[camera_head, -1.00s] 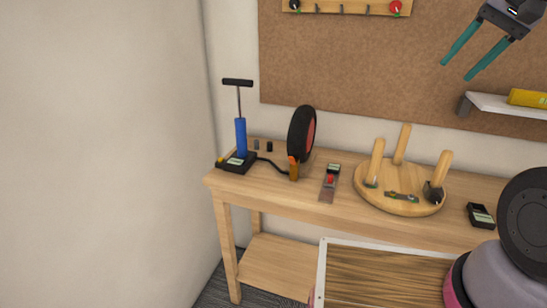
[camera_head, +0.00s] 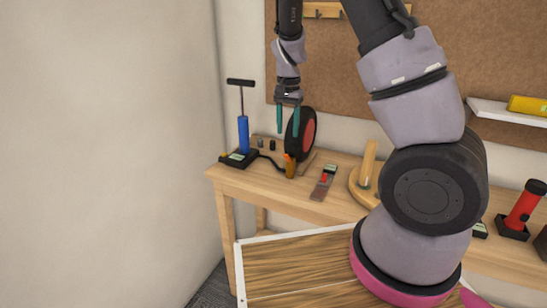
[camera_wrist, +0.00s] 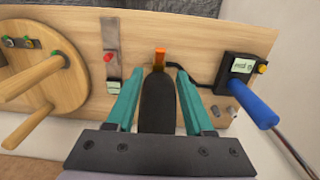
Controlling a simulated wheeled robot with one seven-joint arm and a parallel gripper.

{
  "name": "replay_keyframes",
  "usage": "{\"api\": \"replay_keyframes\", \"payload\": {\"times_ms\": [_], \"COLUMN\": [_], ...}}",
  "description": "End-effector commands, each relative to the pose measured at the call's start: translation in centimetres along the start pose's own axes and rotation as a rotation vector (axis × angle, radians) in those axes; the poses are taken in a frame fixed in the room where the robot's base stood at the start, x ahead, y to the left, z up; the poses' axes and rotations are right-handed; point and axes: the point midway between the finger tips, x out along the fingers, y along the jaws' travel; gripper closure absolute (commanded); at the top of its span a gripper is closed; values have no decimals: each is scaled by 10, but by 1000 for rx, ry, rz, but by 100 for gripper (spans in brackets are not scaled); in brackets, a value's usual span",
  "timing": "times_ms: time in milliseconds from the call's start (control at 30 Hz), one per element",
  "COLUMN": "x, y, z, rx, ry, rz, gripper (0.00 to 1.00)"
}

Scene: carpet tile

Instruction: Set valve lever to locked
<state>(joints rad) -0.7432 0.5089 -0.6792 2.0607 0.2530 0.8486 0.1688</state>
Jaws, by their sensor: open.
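The orange valve lever (camera_head: 290,166) stands at the base of a small black wheel with a red hub (camera_head: 307,131), on the wooden bench. A black hose joins it to the blue pump (camera_head: 243,134). In the wrist view the lever (camera_wrist: 159,58) lies just beyond my fingertips, with the wheel's tread (camera_wrist: 157,103) edge-on between the fingers. My gripper (camera_head: 288,132), with teal fingers, is open and empty, pointing down by the wheel's upper part, above the lever. Touching cannot be told. The wrist view shows the gripper (camera_wrist: 161,72) straddling the tread's line.
A red-buttoned device (camera_head: 324,182) lies right of the wheel. A round wooden stand with pegs (camera_wrist: 50,85) is farther along, partly hidden by my arm in the head view. A red flashlight (camera_head: 524,206) stands at right. A pegboard (camera_head: 340,90) is behind.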

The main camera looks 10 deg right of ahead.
Motion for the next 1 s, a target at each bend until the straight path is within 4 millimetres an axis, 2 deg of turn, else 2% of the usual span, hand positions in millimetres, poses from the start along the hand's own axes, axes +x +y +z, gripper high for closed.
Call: {"api": "replay_keyframes", "payload": {"times_ms": [167, 400, 600, 733, 1000], "x": [23, 70, 96, 104, 105], "y": [1, 2, 1, 0, 0], "z": [0, 0, 0, 0, 0], "rx": [1, 2, 1, 1, 0], "ry": [-2, -2, -2, -2, -1], "rz": [4, 4, 1, 0, -1], "gripper": [48, 48, 48, 48, 48]}}
